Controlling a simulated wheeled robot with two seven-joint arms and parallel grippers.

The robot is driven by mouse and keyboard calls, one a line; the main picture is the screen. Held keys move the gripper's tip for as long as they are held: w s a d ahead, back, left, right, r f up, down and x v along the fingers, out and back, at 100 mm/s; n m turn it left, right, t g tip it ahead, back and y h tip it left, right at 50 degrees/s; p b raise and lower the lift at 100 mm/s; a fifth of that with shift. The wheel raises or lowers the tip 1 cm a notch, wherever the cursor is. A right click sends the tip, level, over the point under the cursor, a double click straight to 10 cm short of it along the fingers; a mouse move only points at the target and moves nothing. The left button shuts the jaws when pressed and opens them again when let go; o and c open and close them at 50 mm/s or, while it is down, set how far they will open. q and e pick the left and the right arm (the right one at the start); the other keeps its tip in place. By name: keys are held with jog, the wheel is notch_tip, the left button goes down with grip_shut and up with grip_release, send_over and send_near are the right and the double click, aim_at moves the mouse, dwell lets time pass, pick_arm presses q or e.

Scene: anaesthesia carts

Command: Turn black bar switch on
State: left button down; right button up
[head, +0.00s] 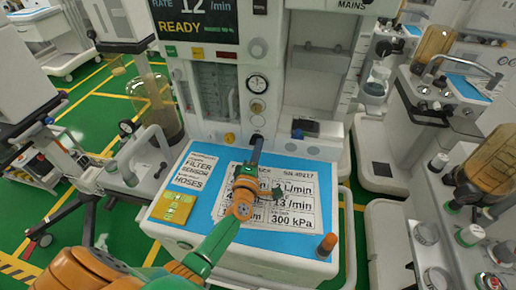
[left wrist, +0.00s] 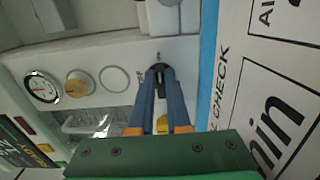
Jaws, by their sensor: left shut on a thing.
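The black bar switch (left wrist: 159,69) is on the pale front panel of the anaesthesia cart, just above the blue worktop in the head view. My left gripper (head: 257,140) reaches up to it over the worktop. In the left wrist view, the two blue fingers (left wrist: 160,78) close together on the switch from either side. The fingertips cover part of the bar, so its exact angle is hard to tell. Small lettering shows beside the switch. My right gripper is in neither view.
A pressure gauge (head: 257,84) and a yellow knob (head: 230,138) sit close by on the panel. Other carts stand at both sides.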

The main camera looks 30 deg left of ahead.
pick_arm(q)
jog(key=shift+r, duration=0.1)
dwell(0.3)
jog(key=c, duration=0.9)
grip_release()
jog(key=shift+a, duration=0.1)
jog(key=v, duration=0.7)
jog(key=shift+p, duration=0.3)
